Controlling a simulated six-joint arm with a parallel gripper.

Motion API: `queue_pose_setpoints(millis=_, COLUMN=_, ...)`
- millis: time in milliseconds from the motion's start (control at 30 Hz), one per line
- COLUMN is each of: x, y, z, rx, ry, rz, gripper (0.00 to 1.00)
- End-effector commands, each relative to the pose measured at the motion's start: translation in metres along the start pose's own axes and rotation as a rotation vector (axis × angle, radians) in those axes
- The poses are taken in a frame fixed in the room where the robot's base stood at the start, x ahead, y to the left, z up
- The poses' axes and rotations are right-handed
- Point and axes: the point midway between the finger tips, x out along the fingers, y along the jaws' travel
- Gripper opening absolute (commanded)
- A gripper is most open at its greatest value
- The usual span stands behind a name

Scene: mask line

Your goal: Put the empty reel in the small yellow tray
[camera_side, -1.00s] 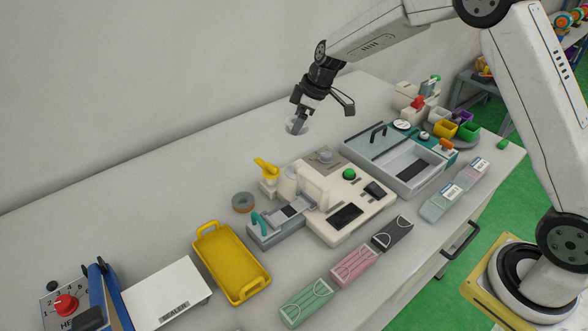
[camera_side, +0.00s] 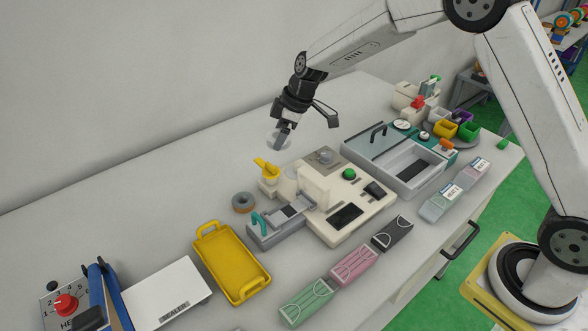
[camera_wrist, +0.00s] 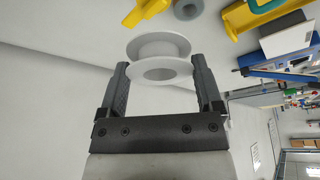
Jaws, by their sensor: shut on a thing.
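The empty reel (camera_wrist: 165,50) is a white spool with two flanges and a hole through its middle. In the wrist view it sits between the two fingers of my gripper (camera_wrist: 163,82), which is shut on it. In the side view my gripper (camera_side: 279,140) holds the pale reel (camera_side: 271,141) above the back of the bench, behind the yellow scoop-like part. The small yellow tray (camera_side: 206,249) lies on the bench to the lower left, well apart from the reel. Its inside looks empty. A bit of yellow tray (camera_wrist: 247,18) also shows at the top of the wrist view.
A grey ring (camera_side: 243,202) lies between my gripper and the tray. A cream machine (camera_side: 347,203) with a green button stands to the right. The sealer (camera_side: 168,293) is left of the tray. The bench behind the tray is clear.

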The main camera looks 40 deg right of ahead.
Motion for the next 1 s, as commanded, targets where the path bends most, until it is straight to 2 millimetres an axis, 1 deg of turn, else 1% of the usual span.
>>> queue_pose_setpoints(millis=33, x=0.009, y=-0.014, z=-0.008, rx=-0.026, ry=0.000, rz=-0.013, gripper=0.29)
queue_pose_setpoints(millis=167, x=0.029, y=-0.049, z=-0.026, rx=-0.092, ry=0.001, rz=-0.041, gripper=0.29)
queue_pose_setpoints(millis=300, x=0.051, y=-0.090, z=-0.043, rx=-0.163, ry=0.001, rz=-0.072, gripper=0.29)
queue_pose_setpoints(millis=433, x=0.069, y=-0.130, z=-0.055, rx=-0.230, ry=0.000, rz=-0.100, gripper=0.29)
queue_pose_setpoints(millis=600, x=0.088, y=-0.178, z=-0.065, rx=-0.310, ry=-0.002, rz=-0.131, gripper=0.29)
queue_pose_setpoints(millis=700, x=0.096, y=-0.200, z=-0.068, rx=-0.343, ry=-0.004, rz=-0.144, gripper=0.29)
queue_pose_setpoints(millis=800, x=0.101, y=-0.215, z=-0.069, rx=-0.369, ry=-0.005, rz=-0.153, gripper=0.29)
queue_pose_setpoints(millis=900, x=0.104, y=-0.223, z=-0.070, rx=-0.383, ry=-0.005, rz=-0.157, gripper=0.29)
queue_pose_setpoints(millis=1000, x=0.105, y=-0.226, z=-0.070, rx=-0.388, ry=-0.005, rz=-0.159, gripper=0.29)
